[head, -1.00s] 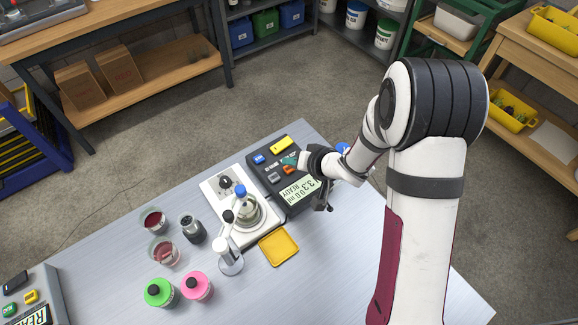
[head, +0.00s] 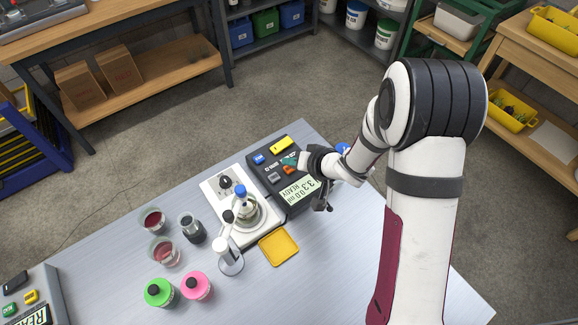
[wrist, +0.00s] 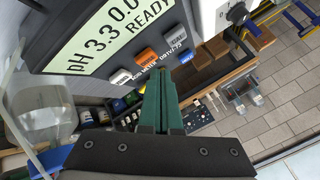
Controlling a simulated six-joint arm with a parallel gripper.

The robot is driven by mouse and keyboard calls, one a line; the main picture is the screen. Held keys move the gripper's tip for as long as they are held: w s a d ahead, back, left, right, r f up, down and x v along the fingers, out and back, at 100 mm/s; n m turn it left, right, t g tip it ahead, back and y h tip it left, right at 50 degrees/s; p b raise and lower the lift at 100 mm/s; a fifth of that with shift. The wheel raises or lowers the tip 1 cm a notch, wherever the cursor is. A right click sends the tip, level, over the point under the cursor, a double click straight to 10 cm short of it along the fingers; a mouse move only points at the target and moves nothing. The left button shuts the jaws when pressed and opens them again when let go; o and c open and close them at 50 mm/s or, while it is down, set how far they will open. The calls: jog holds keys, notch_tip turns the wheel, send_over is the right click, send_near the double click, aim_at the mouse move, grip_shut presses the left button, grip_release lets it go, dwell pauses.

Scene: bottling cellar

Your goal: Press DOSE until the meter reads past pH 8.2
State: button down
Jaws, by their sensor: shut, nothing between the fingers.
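The dark titrator unit (head: 293,210) stands at the back of the bench. Key lettering is too small to tell which is DOSE. My gripper (head: 289,159) is shut and empty, its green fingertips over the key area. In the wrist view the fingertips (wrist: 160,82) appear just below the orange key (wrist: 147,56); contact cannot be told.
Left of the unit, a white stirrer plate (head: 216,187) carries a glass vessel with a blue cap (head: 240,190). The bench's front right is clear.

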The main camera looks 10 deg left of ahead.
aim_at(292, 174)
jog(key=shift+f, duration=0.35)
jog(key=shift+f, duration=0.45)
dwell(0.5)
jog(key=shift+r, duration=0.9)
jog(key=shift+r, duration=2.5)
